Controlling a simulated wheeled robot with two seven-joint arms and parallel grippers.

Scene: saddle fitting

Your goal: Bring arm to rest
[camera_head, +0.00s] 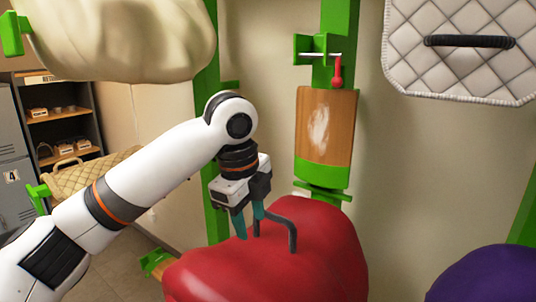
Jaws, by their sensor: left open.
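My left arm comes in from the left and bends down at the wrist. My left gripper (249,232) points down, its two teal fingers apart. The fingertips are just over or at the top of a red rounded saddle (285,268), beside the left end of its black curved handle (288,222). I cannot tell whether the fingers touch the handle or the saddle. My right gripper is not in view.
Green posts (208,120) and a wooden panel (326,125) stand behind. A cream saddle (125,35) hangs upper left, a quilted pad (460,65) upper right. A purple saddle (490,280) is lower right. A shelf (65,125) and lockers (12,150) stand at the far left.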

